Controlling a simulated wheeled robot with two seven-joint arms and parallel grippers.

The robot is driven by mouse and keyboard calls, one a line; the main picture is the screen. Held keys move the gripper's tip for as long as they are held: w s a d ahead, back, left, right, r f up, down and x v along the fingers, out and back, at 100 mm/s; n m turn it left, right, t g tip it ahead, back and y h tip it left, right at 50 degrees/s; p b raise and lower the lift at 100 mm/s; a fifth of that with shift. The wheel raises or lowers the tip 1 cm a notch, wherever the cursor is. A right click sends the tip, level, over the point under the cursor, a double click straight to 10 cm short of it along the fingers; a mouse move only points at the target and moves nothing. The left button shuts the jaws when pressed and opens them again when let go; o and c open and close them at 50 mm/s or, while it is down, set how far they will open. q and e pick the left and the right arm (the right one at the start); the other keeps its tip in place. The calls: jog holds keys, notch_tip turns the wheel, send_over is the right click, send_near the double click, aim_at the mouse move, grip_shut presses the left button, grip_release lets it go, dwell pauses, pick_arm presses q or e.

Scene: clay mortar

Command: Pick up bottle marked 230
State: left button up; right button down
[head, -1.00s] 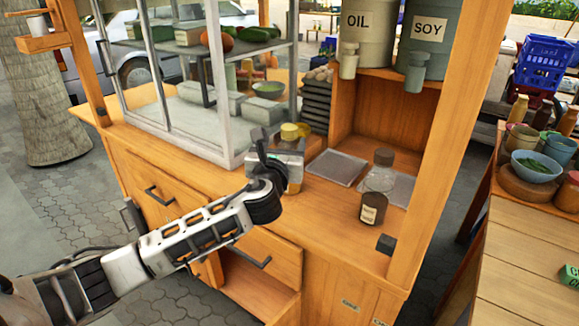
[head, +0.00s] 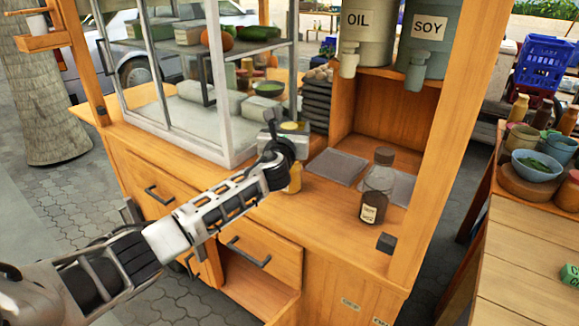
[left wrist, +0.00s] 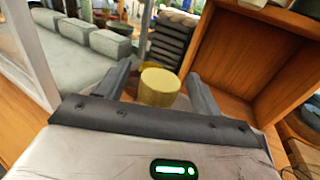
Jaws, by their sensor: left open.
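My left gripper (head: 287,138) is open at a yellow bottle on the wooden counter. The bottle's yellow body (head: 294,181) shows below the gripper; the gripper hides much of the rest. In the left wrist view, its round yellow cap (left wrist: 159,86) lies between the two spread fingers, with a gap visible beside the right finger. A dark bottle with a pale label (head: 373,207) stands upright to the right on the counter. I cannot read 230 on either bottle. My right gripper is not in view.
A clear jar (head: 379,179) stands just behind the dark bottle, near flat grey trays (head: 337,166). The glass case (head: 215,90) is close on the left and a wooden post (head: 440,150) on the right.

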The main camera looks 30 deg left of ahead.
pick_arm(q)
grip_shut()
jog(key=shift+r, duration=0.15)
